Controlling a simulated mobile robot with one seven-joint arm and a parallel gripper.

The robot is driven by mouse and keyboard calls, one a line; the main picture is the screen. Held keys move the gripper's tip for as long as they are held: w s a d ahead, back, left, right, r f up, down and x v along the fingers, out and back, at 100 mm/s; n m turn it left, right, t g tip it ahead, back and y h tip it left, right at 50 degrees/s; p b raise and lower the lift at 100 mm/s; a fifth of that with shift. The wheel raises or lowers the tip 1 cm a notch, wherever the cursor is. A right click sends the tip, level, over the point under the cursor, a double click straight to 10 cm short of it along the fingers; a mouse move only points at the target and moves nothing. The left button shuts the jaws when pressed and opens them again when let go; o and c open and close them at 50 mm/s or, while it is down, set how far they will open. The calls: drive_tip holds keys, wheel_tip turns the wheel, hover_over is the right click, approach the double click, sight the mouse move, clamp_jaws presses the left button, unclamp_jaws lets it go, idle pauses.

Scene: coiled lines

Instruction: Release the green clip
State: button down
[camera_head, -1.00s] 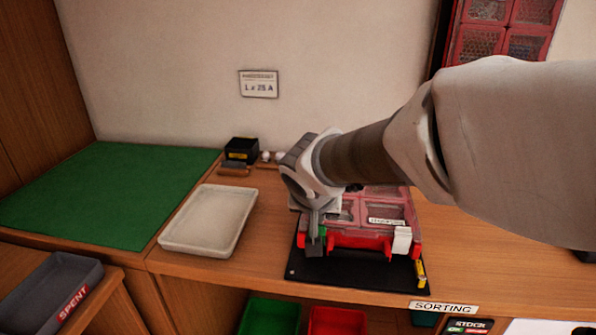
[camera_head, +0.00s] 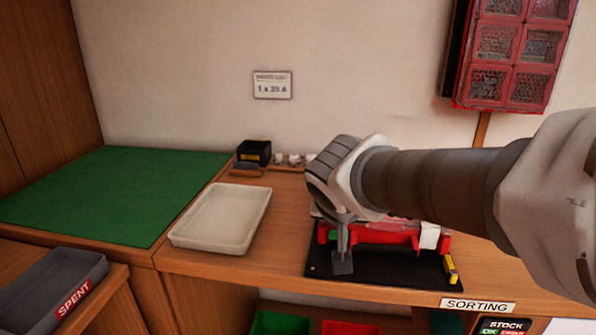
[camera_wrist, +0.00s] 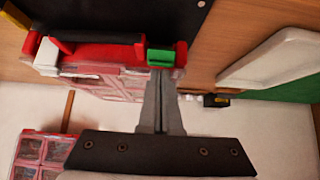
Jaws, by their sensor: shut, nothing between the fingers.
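The green clip (camera_wrist: 160,56) is on the front edge of a red case with clear lid panels (camera_wrist: 103,80), beside a red latch bar. In the wrist view it lies just beyond my fingertips; I cannot tell whether they touch it. In the head view only a sliver of the green clip (camera_head: 333,235) shows beside my fingers. My gripper (camera_head: 342,264) is shut and empty at the case's front left, over the black mat (camera_head: 385,268). It also shows in the wrist view (camera_wrist: 162,76). A white clip (camera_head: 430,236) is at the case's right. My arm hides much of the case.
An empty white tray (camera_head: 222,218) stands left of the case. A green mat (camera_head: 115,192) lies farther left. A small black box (camera_head: 253,152) is at the back by the wall. A grey SPENT bin (camera_head: 50,292) is at lower left. A yellow item (camera_head: 451,268) lies on the black mat's right edge.

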drive_tip(key=shift+w+d+f, duration=0.15)
drive_tip(key=shift+w+f, duration=0.1)
drive_tip(key=shift+w, duration=0.4)
drive_tip(key=w+r+p, duration=0.2)
drive_tip(key=r, duration=0.1)
drive_tip(key=shift+w+d+r, duration=0.1)
drive_tip(key=shift+d+r, duration=0.1)
drive_tip(key=shift+r, duration=0.05)
drive_tip(key=s+a+r+p, duration=0.1)
drive_tip(key=s+r, duration=0.2)
drive_tip(key=s, duration=0.6)
drive_tip(key=shift+a, duration=0.4)
